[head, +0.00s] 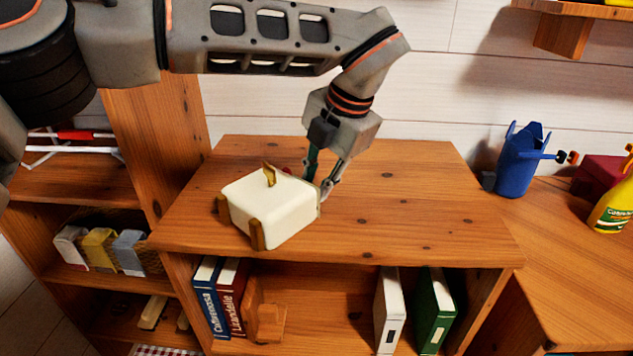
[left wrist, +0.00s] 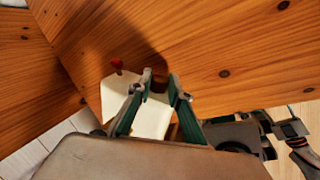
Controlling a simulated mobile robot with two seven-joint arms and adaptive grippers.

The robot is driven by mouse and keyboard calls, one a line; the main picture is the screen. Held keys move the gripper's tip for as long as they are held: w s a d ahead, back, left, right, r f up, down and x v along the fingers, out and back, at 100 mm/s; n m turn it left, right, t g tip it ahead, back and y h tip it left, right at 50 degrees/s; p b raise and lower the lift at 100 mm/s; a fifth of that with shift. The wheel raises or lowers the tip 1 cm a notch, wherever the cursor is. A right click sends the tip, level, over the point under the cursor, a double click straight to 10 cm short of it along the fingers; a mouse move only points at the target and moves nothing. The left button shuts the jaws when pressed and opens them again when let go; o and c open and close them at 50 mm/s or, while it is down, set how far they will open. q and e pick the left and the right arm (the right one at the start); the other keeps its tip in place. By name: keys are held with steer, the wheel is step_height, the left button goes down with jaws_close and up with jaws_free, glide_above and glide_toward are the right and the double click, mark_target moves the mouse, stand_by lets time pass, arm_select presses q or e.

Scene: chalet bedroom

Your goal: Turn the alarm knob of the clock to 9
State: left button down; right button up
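The clock (head: 268,208) is a cream box with brown feet and a brass-coloured piece on top. It stands on the wooden cabinet top, its face turned away from the head camera. In the left wrist view the clock (left wrist: 152,118) shows a red part (left wrist: 117,65) at one corner and a brown knob-like part (left wrist: 160,83). My left gripper (head: 321,184) is at the clock's far right side. In the wrist view its fingertips (left wrist: 161,82) are apart, on either side of the brown part; contact is unclear. My right gripper (left wrist: 264,121) seems to show at the wrist view's right, its fingers unclear.
The cabinet top (head: 400,205) is clear right of the clock. A blue watering can (head: 517,165) and a yellow bottle (head: 611,210) stand on the right-hand surface. Books (head: 434,310) sit on the shelf below. A white plank wall is behind.

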steer(key=shift+s+f, duration=0.2)
steer(key=shift+s, duration=0.05)
arm_select(q)
steer(key=shift+r, duration=0.1)
arm_select(e)
steer(key=shift+r, duration=0.1)
